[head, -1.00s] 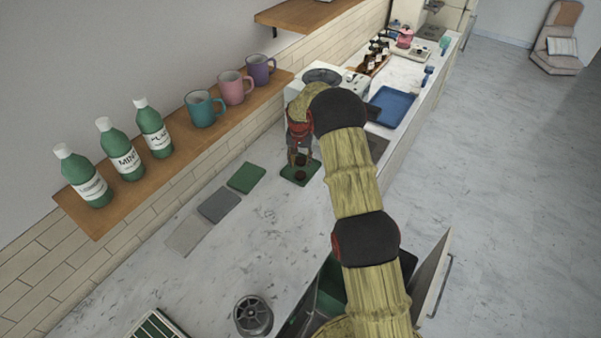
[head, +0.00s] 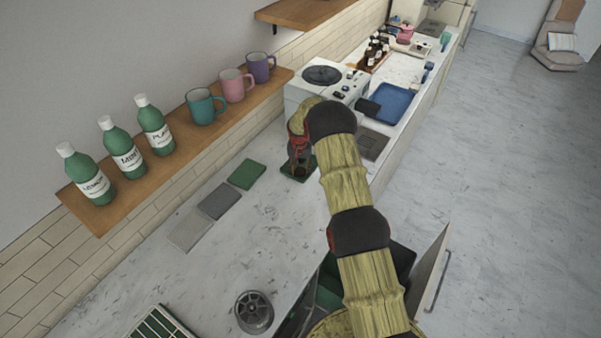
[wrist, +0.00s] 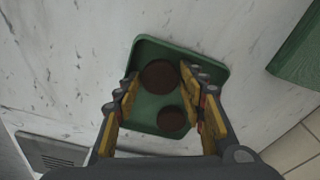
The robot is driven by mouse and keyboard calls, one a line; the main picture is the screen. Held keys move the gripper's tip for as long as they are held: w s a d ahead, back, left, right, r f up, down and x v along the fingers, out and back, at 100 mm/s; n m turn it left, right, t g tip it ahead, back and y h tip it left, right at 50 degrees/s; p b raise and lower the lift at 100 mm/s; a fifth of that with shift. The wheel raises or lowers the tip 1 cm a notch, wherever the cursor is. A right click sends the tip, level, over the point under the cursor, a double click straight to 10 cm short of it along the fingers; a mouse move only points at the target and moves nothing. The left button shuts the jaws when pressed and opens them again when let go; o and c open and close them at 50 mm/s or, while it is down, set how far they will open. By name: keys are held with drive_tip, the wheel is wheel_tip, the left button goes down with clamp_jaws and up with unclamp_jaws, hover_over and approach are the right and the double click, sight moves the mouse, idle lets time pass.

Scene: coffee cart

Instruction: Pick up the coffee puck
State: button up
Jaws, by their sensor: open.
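Two dark brown round pucks lie on a small green tray in the wrist view. The larger puck (wrist: 159,76) is toward the far side of the tray (wrist: 146,47), and the smaller puck (wrist: 171,119) is nearer my palm. I cannot tell which one is the coffee puck. My gripper (wrist: 160,77) is open and empty, pointing down, with its fingers on either side of the larger puck. In the head view my gripper (head: 299,167) is low over the green tray (head: 288,174) and mostly hides the pucks.
A green mat (head: 246,174), a dark grey mat (head: 219,202) and a light grey mat (head: 190,230) lie on the counter to the left. A white machine (head: 310,92) stands behind my gripper. A shelf with bottles and mugs runs along the wall.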

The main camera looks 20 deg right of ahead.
drive_tip(key=shift+c, duration=0.6)
drive_tip(key=c, duration=0.4)
drive_tip(key=shift+c, duration=0.4)
drive_tip(key=shift+r, duration=0.15)
drive_tip(key=shift+r, duration=0.6)
drive_tip(key=s+r+b, duration=0.2)
drive_tip(key=s+r, duration=0.9)
drive_tip(key=s, duration=0.3)
drive_tip(key=shift+a+r, duration=0.25)
